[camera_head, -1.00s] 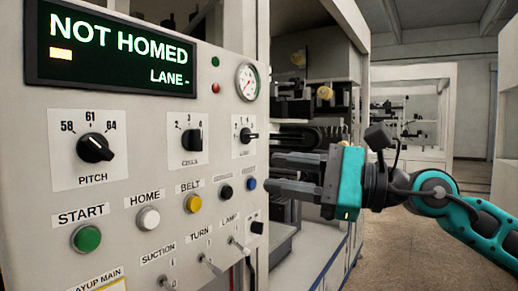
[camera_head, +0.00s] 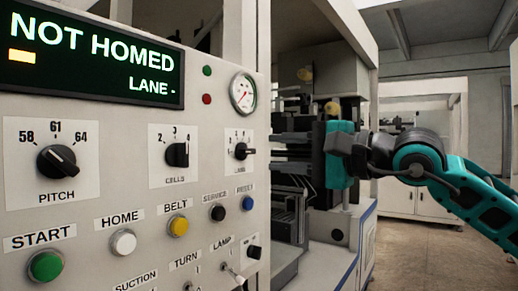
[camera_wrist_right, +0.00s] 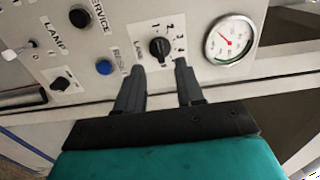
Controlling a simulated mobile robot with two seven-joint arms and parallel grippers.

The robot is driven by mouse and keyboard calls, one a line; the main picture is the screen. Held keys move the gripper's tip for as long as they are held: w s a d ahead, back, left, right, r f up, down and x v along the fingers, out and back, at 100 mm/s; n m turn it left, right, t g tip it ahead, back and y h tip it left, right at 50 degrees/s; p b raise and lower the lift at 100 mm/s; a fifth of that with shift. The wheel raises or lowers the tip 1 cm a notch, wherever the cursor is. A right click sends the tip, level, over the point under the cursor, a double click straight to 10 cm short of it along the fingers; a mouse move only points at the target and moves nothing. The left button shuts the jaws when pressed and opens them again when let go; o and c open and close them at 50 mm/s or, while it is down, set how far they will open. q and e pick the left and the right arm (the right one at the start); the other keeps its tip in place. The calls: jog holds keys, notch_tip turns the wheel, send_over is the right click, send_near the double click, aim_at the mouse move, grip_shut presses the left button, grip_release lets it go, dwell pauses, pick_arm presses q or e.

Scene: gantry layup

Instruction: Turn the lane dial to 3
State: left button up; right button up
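The lane dial (camera_head: 242,151) is a small black knob on a white plate at the right edge of the panel. In the right wrist view the lane dial (camera_wrist_right: 159,47) has the numbers 1 to 4 around it; I cannot tell its exact setting there. In the head view its pointer mark faces right. My right gripper (camera_head: 276,155) is at the panel's right edge, level with the dial. In the wrist view the right gripper (camera_wrist_right: 160,68) is open and empty, its fingertips apart just short of the knob, which appears between them. My left gripper is not in view.
The display (camera_head: 90,55) reads NOT HOMED and LANE -. A gauge (camera_head: 243,92) is above the dial, the cells dial (camera_head: 177,154) to its left. The blue reset button (camera_head: 248,203) and lamp switch (camera_head: 232,270) are below. Machinery stands behind the gripper.

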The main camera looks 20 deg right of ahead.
aim_at(251, 152)
jog(key=shift+x, duration=2.65)
jog(key=shift+c, duration=0.4)
grip_shut()
